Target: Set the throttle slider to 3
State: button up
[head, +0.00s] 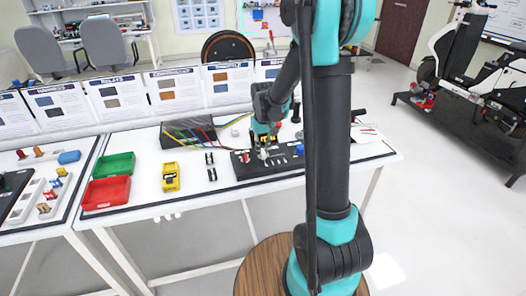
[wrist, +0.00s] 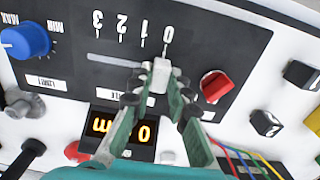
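The throttle slider knob (wrist: 161,76), a small pale block, stands at the 0 end of its slot in the wrist view. The scale (wrist: 128,24) shows upside down, with 1, 2 and 3 running to the left of 0. My gripper (wrist: 162,72) has one fingertip on each side of the knob, apparently touching it, and looks shut on it. The lit orange display (wrist: 122,128) below appears to read 0, also upside down. In the head view my gripper (head: 265,146) is down at the dark panel (head: 250,170); the knob is not distinguishable there.
A red knob (wrist: 215,86) sits close right of the fingers, and a blue dial (wrist: 27,40) is at the far left. Coloured wires (wrist: 240,162) run at the lower right.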

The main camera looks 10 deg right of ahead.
grip_shut()
